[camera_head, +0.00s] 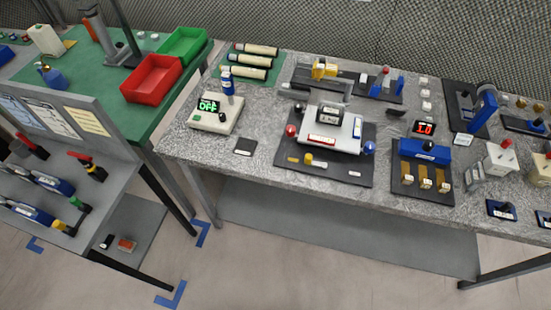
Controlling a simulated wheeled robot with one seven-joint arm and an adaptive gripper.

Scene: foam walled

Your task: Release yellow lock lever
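Several yellow parts show, and I cannot tell for certain which one is the lock lever. A yellow part (324,68) sits on a grey fixture at the back middle of the speckled grey table. A small yellow knob (308,158) stands on the front of a dark plate, just before a light grey device. My gripper is not in view.
The speckled table (190,144) holds a light box reading OFF (215,114), a dark plate (284,146) and a blue device (424,152). A red bin (150,78) and a green bin (183,46) stand on the green table. Open floor (260,270) lies in front.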

